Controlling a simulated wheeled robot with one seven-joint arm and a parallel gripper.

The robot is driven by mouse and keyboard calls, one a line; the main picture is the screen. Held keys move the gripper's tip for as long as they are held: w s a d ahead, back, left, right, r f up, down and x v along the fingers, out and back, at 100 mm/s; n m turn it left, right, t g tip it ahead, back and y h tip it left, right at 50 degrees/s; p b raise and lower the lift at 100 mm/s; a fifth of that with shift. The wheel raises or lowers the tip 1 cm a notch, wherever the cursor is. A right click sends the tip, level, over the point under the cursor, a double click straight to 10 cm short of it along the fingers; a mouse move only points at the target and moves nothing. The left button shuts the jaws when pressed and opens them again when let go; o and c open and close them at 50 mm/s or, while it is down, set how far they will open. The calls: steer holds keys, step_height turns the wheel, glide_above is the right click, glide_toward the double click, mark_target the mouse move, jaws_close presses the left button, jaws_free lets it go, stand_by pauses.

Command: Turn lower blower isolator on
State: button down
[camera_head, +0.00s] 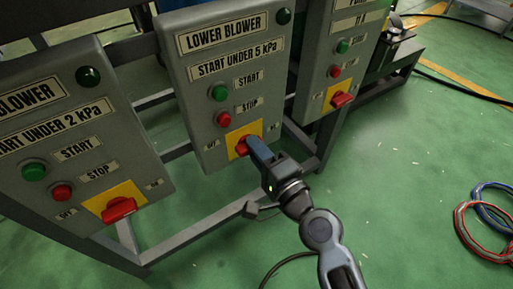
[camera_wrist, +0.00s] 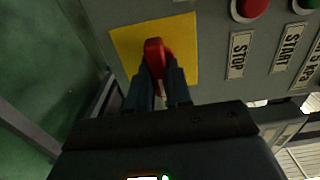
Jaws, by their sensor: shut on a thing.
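The lower blower panel (camera_head: 207,65) is a grey box labelled LOWER BLOWER, START UNDER 5 kPa. Its isolator is a red handle (camera_head: 242,147) on a yellow plate (camera_head: 236,134), low on the panel, with OFF at its left and ON at its right. My gripper (camera_head: 251,146) reaches it from the lower right. In the wrist view, the red handle (camera_wrist: 154,53) stands out from the yellow plate (camera_wrist: 126,42), and my gripper (camera_wrist: 162,79) is shut on it. The fingers hide part of the handle, so its exact setting is hard to tell.
Green start (camera_head: 219,92) and red stop (camera_head: 223,118) buttons sit above the isolator. A similar blower panel (camera_head: 70,150) with its own red isolator stands at the left, and a pump panel (camera_head: 335,60) at the right. Coiled hoses (camera_head: 480,225) lie on the open green floor.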

steer(key=shift+d, duration=0.1)
steer(key=c, duration=1)
jaws_free()
steer(key=shift+c, duration=0.2)
steer(key=v, duration=0.7)
steer(key=shift+s+d+b, duration=0.2)
steer(key=shift+s+b, duration=0.15)
steer(key=shift+b, duration=0.05)
